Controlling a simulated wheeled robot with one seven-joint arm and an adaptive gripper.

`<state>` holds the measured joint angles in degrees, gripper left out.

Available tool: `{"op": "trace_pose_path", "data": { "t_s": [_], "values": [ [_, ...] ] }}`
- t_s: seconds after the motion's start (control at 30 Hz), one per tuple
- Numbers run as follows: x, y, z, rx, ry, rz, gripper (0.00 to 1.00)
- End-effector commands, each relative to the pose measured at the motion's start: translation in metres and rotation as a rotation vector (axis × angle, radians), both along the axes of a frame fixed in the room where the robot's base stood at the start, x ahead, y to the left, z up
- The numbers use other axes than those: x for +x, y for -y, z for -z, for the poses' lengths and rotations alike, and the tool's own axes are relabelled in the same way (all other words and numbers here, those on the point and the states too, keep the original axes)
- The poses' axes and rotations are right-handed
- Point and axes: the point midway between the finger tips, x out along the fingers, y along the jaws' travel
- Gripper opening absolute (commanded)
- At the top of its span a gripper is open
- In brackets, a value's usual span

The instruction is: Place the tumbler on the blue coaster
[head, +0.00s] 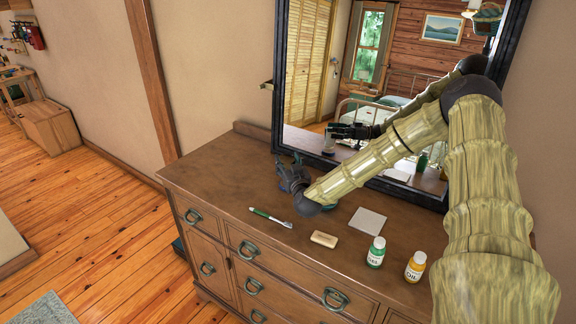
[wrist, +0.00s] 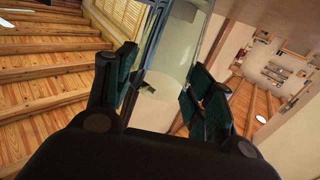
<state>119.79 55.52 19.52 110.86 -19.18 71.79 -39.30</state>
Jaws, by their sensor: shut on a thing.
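My gripper (head: 291,172) is over the back left part of the dresser top, near the mirror. In the wrist view its two dark green finger pads (wrist: 163,80) close on a clear glass tumbler (wrist: 168,60). In the head view the tumbler is hidden or too faint to make out behind the gripper. A small blue-green edge (head: 330,207) shows just under my wrist on the dresser top. It may be the blue coaster; my arm hides most of it. I cannot tell the height of the tumbler above the dresser.
On the dresser top (head: 222,185) lie a green and white toothbrush (head: 270,217), a tan soap bar (head: 324,239) and a pale grey square (head: 368,222). A green bottle (head: 376,253) and a yellow bottle (head: 415,267) stand at the front right. The mirror (head: 310,100) rises behind.

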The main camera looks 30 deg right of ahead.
Motion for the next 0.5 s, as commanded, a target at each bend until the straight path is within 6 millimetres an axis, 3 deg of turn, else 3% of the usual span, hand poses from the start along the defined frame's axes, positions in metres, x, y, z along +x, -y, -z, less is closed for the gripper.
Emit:
{"op": "trace_pose_path", "data": {
  "t_s": [0.23, 0.5],
  "values": [
    [0.0, 0.0, 0.014, -0.001, 0.001, 0.001, 0.27],
    [0.0, 0.0, 0.017, -0.002, 0.002, 0.0, 0.27]
  ]
}}
